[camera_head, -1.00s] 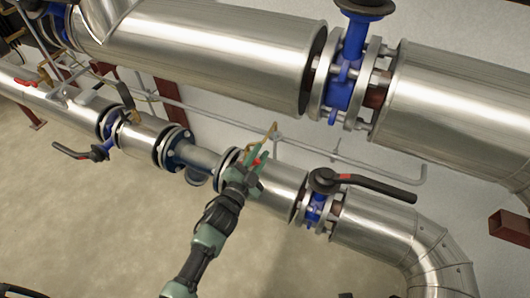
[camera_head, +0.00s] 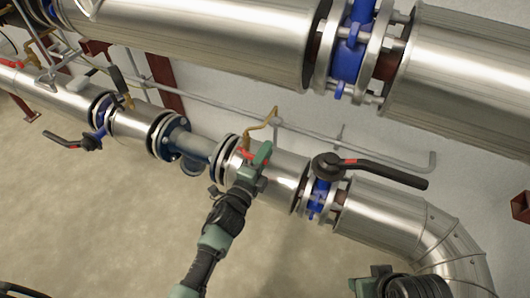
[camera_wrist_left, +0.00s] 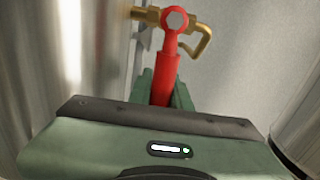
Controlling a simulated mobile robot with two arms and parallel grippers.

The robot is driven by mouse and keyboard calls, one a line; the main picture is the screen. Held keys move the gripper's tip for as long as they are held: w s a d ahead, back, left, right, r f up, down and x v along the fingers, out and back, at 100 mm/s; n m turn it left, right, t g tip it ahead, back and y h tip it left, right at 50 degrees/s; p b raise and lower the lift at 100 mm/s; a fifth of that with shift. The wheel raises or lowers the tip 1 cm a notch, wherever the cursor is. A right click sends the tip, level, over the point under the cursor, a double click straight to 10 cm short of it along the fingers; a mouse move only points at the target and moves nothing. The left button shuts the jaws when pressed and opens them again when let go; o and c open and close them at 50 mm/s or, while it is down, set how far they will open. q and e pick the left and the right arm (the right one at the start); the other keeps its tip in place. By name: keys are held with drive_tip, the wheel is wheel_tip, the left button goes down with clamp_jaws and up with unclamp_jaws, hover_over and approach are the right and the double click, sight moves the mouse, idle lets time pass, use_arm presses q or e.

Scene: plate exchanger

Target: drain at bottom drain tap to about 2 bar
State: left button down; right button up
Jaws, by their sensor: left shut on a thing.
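A small tap with a red lever sits by the lower silver pipe. The red lever (camera_head: 248,156) is partly hidden behind my left gripper (camera_head: 257,162) in the head view. A bent brass tube (camera_head: 263,126) rises beside it. In the left wrist view, the red lever (camera_wrist_left: 164,77) runs down from its hex nut between the green fingers of my left gripper (camera_wrist_left: 166,88), which is shut on it. The brass body (camera_wrist_left: 147,14) shows behind the nut. Part of my right arm's end (camera_head: 376,284) shows at the bottom right; its finger state is unclear. No pressure gauge reading is visible.
A blue valve (camera_head: 320,198) with a long black lever (camera_head: 378,173) stands right of the tap. Another blue valve (camera_head: 101,116) with a black lever is at left. A large insulated pipe (camera_head: 210,40) runs above. Bare floor (camera_head: 100,220) lies in front.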

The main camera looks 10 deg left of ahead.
use_arm(q)
drive_tip(key=shift+f+m, duration=0.25)
drive_tip(key=shift+m, duration=0.05)
use_arm(e)
drive_tip(key=shift+f, duration=0.3)
use_arm(q)
drive_tip(key=c, duration=1.3)
unclamp_jaws()
drive_tip(key=v, duration=0.8)
drive_tip(key=shift+p, duration=0.35)
use_arm(e)
drive_tip(key=shift+w+f, duration=0.4)
drive_tip(key=shift+f, duration=0.1)
use_arm(q)
drive_tip(key=shift+r, duration=0.1)
drive_tip(key=shift+w, duration=0.1)
use_arm(e)
drive_tip(key=shift+a+r, duration=0.1)
